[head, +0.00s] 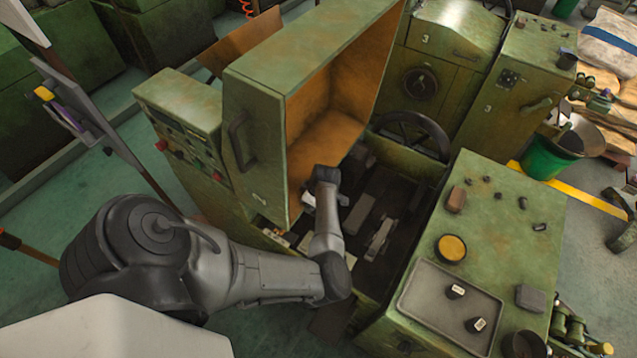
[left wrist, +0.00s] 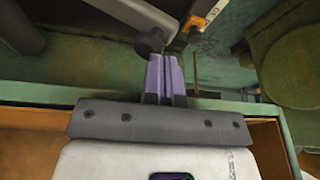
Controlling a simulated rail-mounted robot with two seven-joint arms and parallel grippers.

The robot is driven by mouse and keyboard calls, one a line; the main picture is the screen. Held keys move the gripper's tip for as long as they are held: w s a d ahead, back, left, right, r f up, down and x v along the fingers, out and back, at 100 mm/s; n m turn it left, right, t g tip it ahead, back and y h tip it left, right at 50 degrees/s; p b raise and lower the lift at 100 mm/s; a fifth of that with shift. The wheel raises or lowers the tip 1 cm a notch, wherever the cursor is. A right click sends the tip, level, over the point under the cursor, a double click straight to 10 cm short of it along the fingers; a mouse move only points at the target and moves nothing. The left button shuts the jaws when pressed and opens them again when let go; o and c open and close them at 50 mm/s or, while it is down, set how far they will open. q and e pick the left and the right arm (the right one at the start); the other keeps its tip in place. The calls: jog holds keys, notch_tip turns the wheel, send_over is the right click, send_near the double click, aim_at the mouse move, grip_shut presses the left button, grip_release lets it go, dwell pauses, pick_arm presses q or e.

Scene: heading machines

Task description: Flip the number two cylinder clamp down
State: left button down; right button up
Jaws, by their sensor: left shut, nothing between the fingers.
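My left arm reaches from the left into the open bay of a green machine in the head view. The fingertips of my left gripper are hidden there behind the wrist and the machine's raised cover (head: 253,140). In the left wrist view the two purple fingers of my left gripper (left wrist: 166,72) are together and empty, close to a black knob (left wrist: 149,41) on a grey bar. I cannot tell whether they touch it. Metal clamp-like parts (head: 379,238) lie inside the dark bay, right of my wrist. I cannot tell which is the number two clamp. My right gripper is out of view.
The cover stands open, with a rusty orange inside, close to my wrist. A green bench top (head: 505,215) on the right carries a grey tray (head: 415,310) and small parts. A handwheel (head: 412,133) is behind the bay. A green bucket (head: 548,158) stands at the right.

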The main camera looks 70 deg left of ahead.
pick_arm(q)
jog(key=s+d+f, duration=0.2)
jog(key=s+f, duration=0.1)
jog(key=f, duration=0.3)
jog(key=shift+f, duration=0.3)
jog(key=shift+d, duration=0.1)
dwell(0.3)
jog(key=v, duration=1.3)
jog(key=shift+r, duration=0.35)
jog(key=shift+w+d, duration=0.1)
